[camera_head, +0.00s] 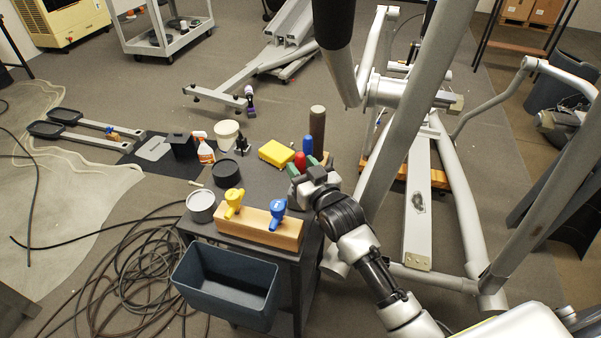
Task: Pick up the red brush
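The red brush (300,161) shows as a small red upright shape on the far right part of the dark cart top (262,184). My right gripper (302,169) reaches in from the lower right, low over the cart top and right at the red brush. Its grey fingers with green parts show on either side of the red shape and look apart. I cannot tell whether they touch it. The gripper hides the lower part of the brush. My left gripper is not in view.
A blue-topped item (308,144), a brown cylinder (317,124) and a yellow box (276,154) stand close by. A wooden block (258,229) with yellow and blue tools lines the front edge. A bin (225,285) hangs below. Grey machine frames (419,190) crowd the right.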

